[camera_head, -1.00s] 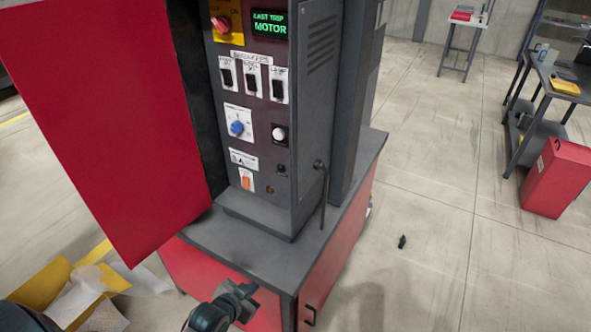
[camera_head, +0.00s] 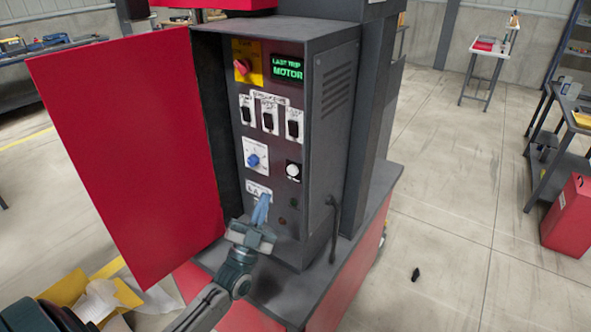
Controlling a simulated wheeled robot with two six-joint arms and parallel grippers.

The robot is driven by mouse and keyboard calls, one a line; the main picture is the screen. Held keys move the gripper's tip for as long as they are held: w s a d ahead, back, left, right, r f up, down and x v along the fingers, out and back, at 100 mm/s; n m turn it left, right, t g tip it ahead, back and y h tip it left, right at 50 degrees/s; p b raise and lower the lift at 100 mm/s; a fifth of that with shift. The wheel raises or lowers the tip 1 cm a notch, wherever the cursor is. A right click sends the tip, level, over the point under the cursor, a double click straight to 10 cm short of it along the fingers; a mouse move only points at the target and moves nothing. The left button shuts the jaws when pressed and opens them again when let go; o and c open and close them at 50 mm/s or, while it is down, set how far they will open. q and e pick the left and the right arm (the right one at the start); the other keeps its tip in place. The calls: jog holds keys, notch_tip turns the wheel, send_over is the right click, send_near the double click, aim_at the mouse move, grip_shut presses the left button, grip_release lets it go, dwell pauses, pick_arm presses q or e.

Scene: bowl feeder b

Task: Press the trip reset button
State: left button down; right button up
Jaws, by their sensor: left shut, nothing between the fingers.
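The grey control box has a dark front panel (camera_head: 273,120) with its red door (camera_head: 130,150) swung open to the left. A white round button (camera_head: 293,170) in a black collar sits right of a blue knob (camera_head: 252,160). I cannot read which control is labelled trip reset. My left gripper (camera_head: 261,208) is shut and empty, its blue fingertips pointing up in front of the lower panel, just below a white warning label (camera_head: 258,190). It hides the orange control there. I cannot tell whether the fingertips touch the panel. My right gripper is out of view.
Above are a red rotary switch (camera_head: 242,67), a green-lit display reading LAST TRIP MOTOR (camera_head: 287,69) and three black breaker switches (camera_head: 269,120). Small indicators sit right of the gripper. The box stands on a grey-topped red cabinet (camera_head: 350,270). Floor to the right is mostly clear.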

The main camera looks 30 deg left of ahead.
aim_at(292, 171)
pick_arm(q)
jog(key=shift+s+a+r+t, duration=0.15)
jog(key=shift+a+r+t, duration=0.15)
jog(key=shift+r, duration=0.1)
jog(key=shift+d, duration=0.1)
jog(key=w+b, duration=0.5)
jog(key=w, duration=0.4)
jog(key=shift+d, duration=0.35)
jog(key=shift+s, duration=0.1)
dwell(1.1)
jog(key=shift+w, duration=0.2)
dwell(0.3)
jog(key=shift+w, duration=0.25)
